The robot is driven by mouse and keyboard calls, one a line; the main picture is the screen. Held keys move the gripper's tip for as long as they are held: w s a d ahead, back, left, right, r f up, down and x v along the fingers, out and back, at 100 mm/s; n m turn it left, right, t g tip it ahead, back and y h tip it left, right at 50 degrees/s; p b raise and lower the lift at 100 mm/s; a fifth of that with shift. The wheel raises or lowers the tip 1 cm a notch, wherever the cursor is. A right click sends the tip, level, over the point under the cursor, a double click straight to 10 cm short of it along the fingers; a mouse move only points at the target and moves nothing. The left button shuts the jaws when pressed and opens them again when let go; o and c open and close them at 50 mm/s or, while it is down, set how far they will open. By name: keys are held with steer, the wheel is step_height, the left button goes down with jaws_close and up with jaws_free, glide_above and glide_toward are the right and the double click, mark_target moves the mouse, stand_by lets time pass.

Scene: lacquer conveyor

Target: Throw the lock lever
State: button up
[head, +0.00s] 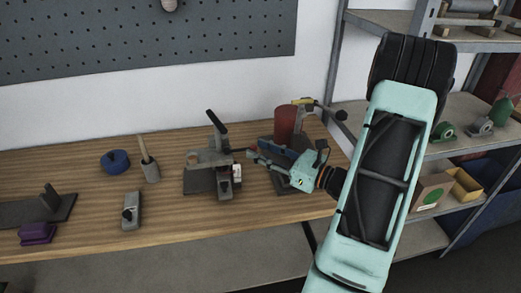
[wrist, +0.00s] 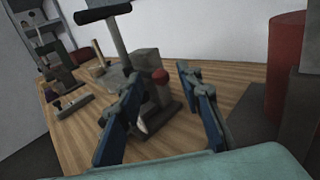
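A clamp-like fixture (head: 200,182) with a dark base stands on the bench in the head view, left of my gripper. Its black-handled lever (head: 217,122) stands up, tilted to the left. In the wrist view this black handle (wrist: 103,12) tops a grey post at upper left. A red knob (wrist: 160,76) shows on the fixture beyond and between my fingertips. I cannot tell which part is the lock lever. My gripper (head: 252,156) is open and empty, its blue fingers (wrist: 159,74) apart and pointing at the fixture's right side. Contact is not clear.
A red cylinder (head: 285,124) and another fixture with a black-knobbed handle (head: 327,108) stand close to my gripper. A mallet-like tool (head: 149,162), blue ring (head: 115,162), grey block (head: 131,211) and purple block (head: 37,233) lie left. The front bench strip is clear.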

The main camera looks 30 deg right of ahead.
steer(key=shift+w+a, duration=0.15)
steer(key=shift+c, duration=0.2)
jaws_close()
